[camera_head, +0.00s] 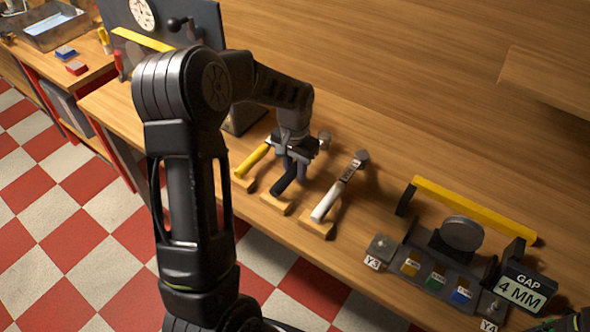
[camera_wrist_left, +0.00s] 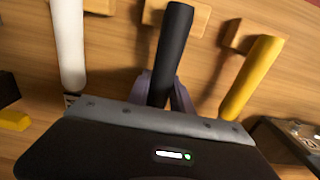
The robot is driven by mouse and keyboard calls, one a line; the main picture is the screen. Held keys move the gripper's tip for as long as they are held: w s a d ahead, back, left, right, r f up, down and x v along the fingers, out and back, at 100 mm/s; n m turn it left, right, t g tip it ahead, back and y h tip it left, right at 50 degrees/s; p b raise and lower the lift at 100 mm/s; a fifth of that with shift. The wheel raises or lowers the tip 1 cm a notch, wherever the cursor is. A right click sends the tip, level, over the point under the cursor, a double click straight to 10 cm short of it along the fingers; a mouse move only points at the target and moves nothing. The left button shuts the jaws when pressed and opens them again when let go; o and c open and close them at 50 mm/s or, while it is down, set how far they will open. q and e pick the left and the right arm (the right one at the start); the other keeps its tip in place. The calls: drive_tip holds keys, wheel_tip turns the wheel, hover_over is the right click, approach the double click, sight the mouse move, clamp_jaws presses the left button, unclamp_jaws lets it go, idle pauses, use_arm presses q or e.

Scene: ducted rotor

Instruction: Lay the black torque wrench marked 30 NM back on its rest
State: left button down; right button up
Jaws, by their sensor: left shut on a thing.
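The black torque wrench (camera_head: 283,186) is in my left gripper (camera_head: 291,168), between the yellow-handled and white-handled tools on the bench. In the left wrist view the gripper's fingers (camera_wrist_left: 161,92) close on either side of the black handle (camera_wrist_left: 171,48). The handle end lies over the middle wooden rest block (camera_head: 274,205), which also shows in the left wrist view (camera_wrist_left: 196,20). I cannot tell whether the handle touches the block. The wrench's head is mostly hidden by the gripper, and no 30 NM marking is readable.
A yellow-handled tool (camera_head: 251,160) and a white-handled tool (camera_head: 328,201) lie on rests close on either side. A fixture with a yellow bar (camera_head: 465,206) and a "GAP 4 MM" sign (camera_head: 521,292) stands at right. The bench behind the tools is clear.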

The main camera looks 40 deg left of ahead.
use_arm(q)
drive_tip(key=shift+f+b, duration=0.3)
drive_tip(key=shift+f, duration=0.1)
drive_tip(key=c, duration=1.1)
unclamp_jaws()
drive_tip(key=shift+o, duration=0.2)
wheel_tip(320, 180, up, 8)
drive_tip(key=shift+f+b, duration=0.1)
drive_tip(key=shift+b, duration=0.4)
drive_tip(key=shift+s, duration=0.1)
